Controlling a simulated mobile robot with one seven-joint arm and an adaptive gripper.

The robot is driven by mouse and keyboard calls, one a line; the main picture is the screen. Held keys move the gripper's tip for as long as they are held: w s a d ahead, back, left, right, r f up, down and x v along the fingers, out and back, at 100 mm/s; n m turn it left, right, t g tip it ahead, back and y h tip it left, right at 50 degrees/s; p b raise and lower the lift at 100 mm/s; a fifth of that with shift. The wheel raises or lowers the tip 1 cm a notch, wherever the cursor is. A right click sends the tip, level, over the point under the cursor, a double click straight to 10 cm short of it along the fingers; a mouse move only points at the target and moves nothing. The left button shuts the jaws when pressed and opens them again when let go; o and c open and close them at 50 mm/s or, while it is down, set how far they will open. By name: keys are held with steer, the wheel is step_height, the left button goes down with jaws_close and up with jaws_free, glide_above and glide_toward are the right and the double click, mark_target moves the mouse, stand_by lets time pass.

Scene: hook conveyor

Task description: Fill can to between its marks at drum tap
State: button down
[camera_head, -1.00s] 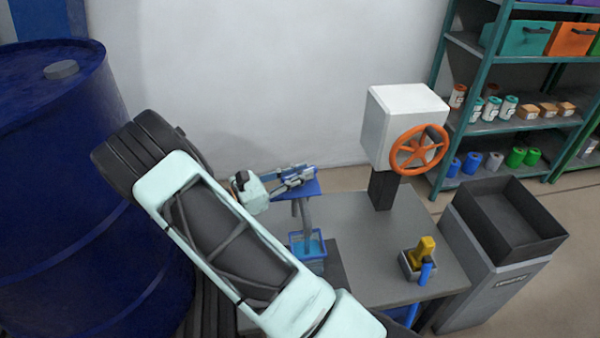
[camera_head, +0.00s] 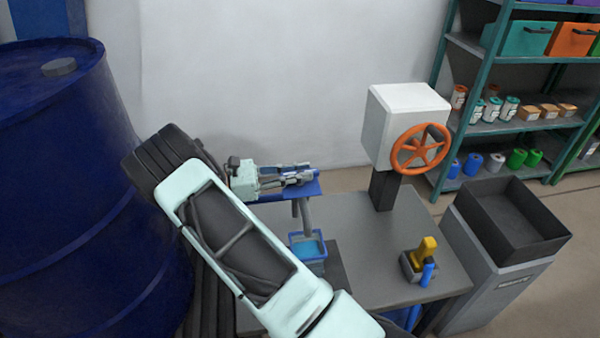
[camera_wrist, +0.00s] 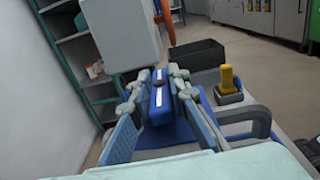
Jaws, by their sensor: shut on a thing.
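The big blue drum (camera_head: 70,190) stands at the left in the head view. My gripper (camera_head: 300,177) is above a blue plate (camera_head: 308,189) and is shut on a blue block-shaped part, which looks like the tap handle (camera_wrist: 158,102) between the fingers in the wrist view. A grey curved spout (camera_head: 306,216) comes down from the plate. Its lower end is over the open blue-rimmed can (camera_head: 309,265), which stands upright on the table. Bright blue liquid (camera_head: 308,248) shows inside the can. Its marks and exact level cannot be made out.
The grey table (camera_head: 350,260) bears a white box with an orange handwheel (camera_head: 420,150) and a small tray with a yellow-handled thing (camera_head: 426,250). A grey waste bin (camera_head: 500,280) stands at the right, near green shelving (camera_head: 470,100).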

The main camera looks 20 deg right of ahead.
steer(key=c, duration=1.8)
jaws_free()
steer(key=shift+c, duration=0.2)
steer(key=w+a, duration=0.1)
steer(key=a, duration=0.6)
steer(key=shift+a, duration=0.25)
steer(key=shift+w, duration=0.1)
